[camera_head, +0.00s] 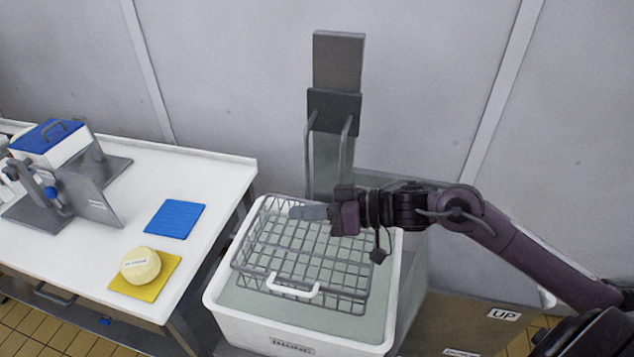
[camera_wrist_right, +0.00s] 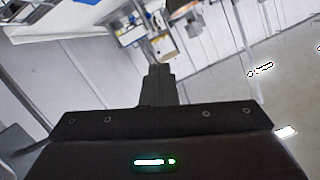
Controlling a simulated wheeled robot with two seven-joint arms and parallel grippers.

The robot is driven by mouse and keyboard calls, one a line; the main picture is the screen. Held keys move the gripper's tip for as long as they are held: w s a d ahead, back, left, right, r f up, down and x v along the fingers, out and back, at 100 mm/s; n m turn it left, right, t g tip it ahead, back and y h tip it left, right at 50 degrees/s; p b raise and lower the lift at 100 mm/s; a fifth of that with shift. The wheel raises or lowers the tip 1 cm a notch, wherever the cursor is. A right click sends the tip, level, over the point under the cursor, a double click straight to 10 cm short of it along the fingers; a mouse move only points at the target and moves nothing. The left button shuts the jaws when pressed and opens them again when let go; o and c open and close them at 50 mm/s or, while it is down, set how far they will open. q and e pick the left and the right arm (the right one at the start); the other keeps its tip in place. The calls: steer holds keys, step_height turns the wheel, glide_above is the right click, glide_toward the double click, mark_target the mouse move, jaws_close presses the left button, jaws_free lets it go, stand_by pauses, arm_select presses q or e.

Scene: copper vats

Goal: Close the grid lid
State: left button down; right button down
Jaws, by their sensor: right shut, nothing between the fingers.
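The grey wire grid lid (camera_head: 322,267) with a white handle (camera_head: 293,287) at its near edge lies roughly flat over the white tub (camera_head: 219,306), which holds a pale liquid. I cannot tell whether the lid sits fully down on the wire basket below it. My right gripper (camera_head: 302,212) is shut and empty, above the far part of the grid, pointing left. It hides part of the grid's far edge. In the right wrist view my shut fingers (camera_wrist_right: 157,85) show, with no grid in sight. My left gripper is not in view.
A grey upright post (camera_head: 338,62) stands behind the tub. At left, a white table (camera_head: 192,169) bears a press with a blue top (camera_head: 45,135), a blue mat (camera_head: 174,219) and a round cheese (camera_head: 140,266) on a yellow mat (camera_head: 152,291).

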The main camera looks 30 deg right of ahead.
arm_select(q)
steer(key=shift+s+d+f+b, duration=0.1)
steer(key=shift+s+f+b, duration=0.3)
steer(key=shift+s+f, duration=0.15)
arm_select(e)
step_height(320, 180, down, 5)
steer(key=s+a, duration=0.2)
steer(key=shift+s+f+n, duration=0.15)
steer(key=shift+s+n, duration=0.25)
steer(key=shift+a, duration=0.1)
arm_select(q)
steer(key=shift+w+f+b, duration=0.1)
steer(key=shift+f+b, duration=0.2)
arm_select(e)
step_height(320, 180, up, 20)
